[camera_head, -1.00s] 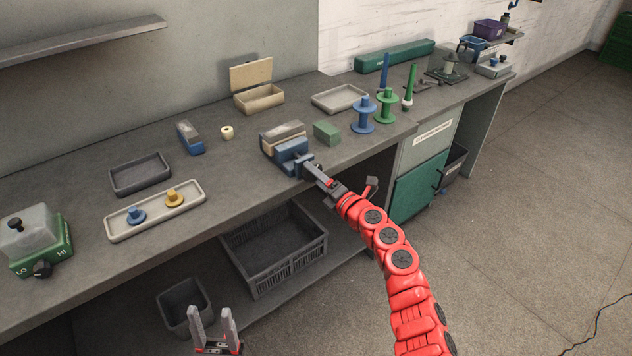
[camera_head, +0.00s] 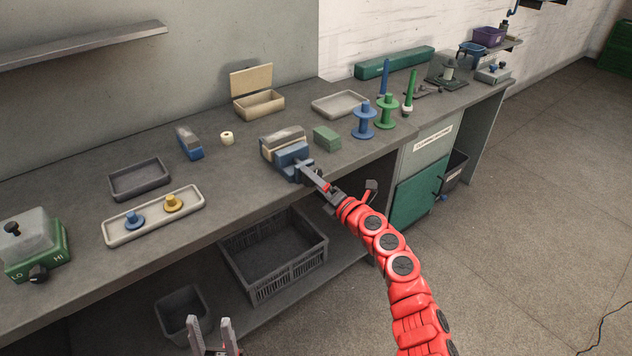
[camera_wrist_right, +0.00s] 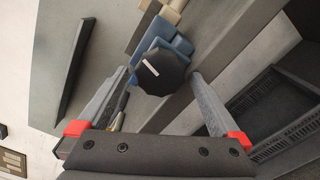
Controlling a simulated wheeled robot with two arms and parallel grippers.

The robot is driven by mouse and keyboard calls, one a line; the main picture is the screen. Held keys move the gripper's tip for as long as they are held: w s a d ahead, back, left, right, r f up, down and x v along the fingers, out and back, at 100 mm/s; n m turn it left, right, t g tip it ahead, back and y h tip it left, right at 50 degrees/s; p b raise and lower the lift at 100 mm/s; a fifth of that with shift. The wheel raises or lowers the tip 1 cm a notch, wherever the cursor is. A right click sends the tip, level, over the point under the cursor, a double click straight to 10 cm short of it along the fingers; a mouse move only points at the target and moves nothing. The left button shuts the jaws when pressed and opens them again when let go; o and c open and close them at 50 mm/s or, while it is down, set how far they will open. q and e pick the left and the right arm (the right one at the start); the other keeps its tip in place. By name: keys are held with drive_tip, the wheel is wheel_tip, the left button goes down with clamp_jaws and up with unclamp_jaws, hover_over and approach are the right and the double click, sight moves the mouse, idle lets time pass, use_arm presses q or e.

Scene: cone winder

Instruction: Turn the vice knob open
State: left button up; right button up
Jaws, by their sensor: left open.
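The vice (camera_head: 293,158) is blue with pale jaw blocks and sits at the bench's front edge. In the right wrist view its black faceted knob (camera_wrist_right: 165,76) has a white mark, tilted, on its face. My right gripper (camera_wrist_right: 161,78) is open, with its fingertips on either side of the knob and visible gaps. In the head view my right gripper (camera_head: 306,170) reaches the front of the vice and hides the knob. My left gripper (camera_head: 210,325) is open and empty at the bottom of the picture, below and in front of the bench.
A green block (camera_head: 327,138) is just right of the vice, with blue and green spools (camera_head: 364,120) beyond. A pale tray (camera_head: 115,235) with two knobbed pieces lies left. A dark crate (camera_head: 318,262) stands on the shelf below.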

drive_tip(key=shift+s+d, duration=0.1)
drive_tip(key=v, duration=1.7)
drive_tip(key=shift+b, duration=0.35)
